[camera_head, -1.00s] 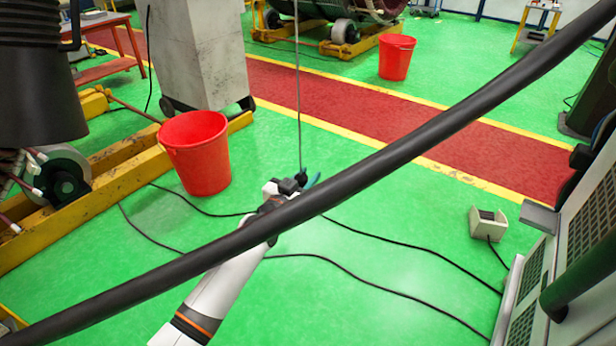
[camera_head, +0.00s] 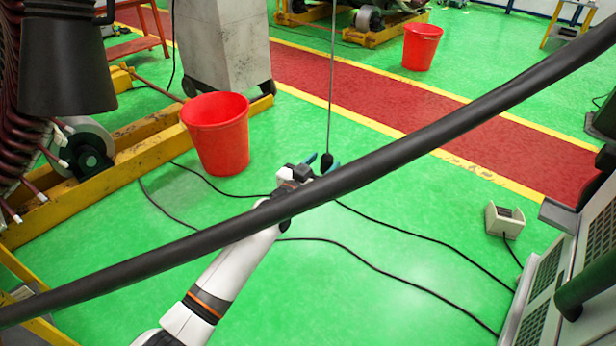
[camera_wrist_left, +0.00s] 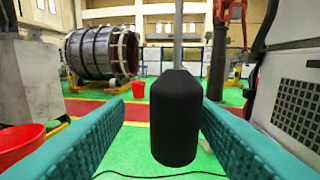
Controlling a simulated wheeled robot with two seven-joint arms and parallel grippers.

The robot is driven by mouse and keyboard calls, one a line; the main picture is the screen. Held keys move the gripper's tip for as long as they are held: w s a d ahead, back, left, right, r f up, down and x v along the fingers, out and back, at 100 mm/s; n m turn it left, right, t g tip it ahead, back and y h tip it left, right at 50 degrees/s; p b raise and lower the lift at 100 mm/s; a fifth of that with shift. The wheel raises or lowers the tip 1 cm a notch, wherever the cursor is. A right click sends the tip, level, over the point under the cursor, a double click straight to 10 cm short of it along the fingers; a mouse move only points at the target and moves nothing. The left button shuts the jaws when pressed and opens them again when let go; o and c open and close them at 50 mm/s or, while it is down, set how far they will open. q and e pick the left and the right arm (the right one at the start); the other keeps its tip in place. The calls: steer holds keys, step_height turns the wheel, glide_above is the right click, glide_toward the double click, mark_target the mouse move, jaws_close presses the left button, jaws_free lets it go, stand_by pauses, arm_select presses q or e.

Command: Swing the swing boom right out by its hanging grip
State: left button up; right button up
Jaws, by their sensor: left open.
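The hanging grip (camera_head: 326,162) is a small black piece at the lower end of a thin grey cord (camera_head: 332,80). In the left wrist view the grip (camera_wrist_left: 175,118) is large and black, upright between the two teal fingers. My left gripper (camera_head: 325,164) is open with its fingers on either side of the grip; green floor shows between the grip and the fingers. A thick black bar or hose crosses the head view (camera_head: 420,140) in front of my left arm. I cannot tell whether it belongs to the boom. My right gripper is not in view.
A red bucket (camera_head: 218,135) stands at the left by a yellow frame (camera_head: 130,150); another red bucket (camera_head: 421,48) is farther back. Black cables (camera_head: 400,278) lie on the green floor. A grey cabinet (camera_head: 560,270) stands at the right.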

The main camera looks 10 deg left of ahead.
arm_select(q)
steer(key=b+v, duration=0.2)
steer(key=v, duration=0.9)
steer(key=shift+w, duration=0.1)
steer(key=s+a+f+n+g+y, duration=0.1)
steer(key=s+a+f+g+y, duration=0.2)
steer(key=f, duration=1)
steer(key=s+a+f+n+g+y, duration=0.15)
steer(key=s+f, duration=0.25)
steer(key=f, duration=0.8)
steer(key=s+a+f+g+y, duration=0.1)
steer(key=s+a+f+g, duration=0.2)
steer(key=f, duration=1)
steer(key=s+a+f+g+y+b, duration=0.1)
steer(key=s+a+f+g, duration=0.1)
steer(key=s+f, duration=0.7)
steer(key=s+a+f+g, duration=0.1)
steer(key=s+f+g, duration=0.1)
steer(key=s+f, duration=0.7)
steer(key=s+a+f+g, duration=0.1)
steer(key=s+f+g, duration=0.1)
steer(key=s, duration=0.8)
steer(key=s+f+g+y, duration=0.1)
steer(key=s+g, duration=0.1)
steer(key=s, duration=0.9)
steer(key=shift+s+a+f, duration=0.25)
steer(key=shift+a+f, duration=0.15)
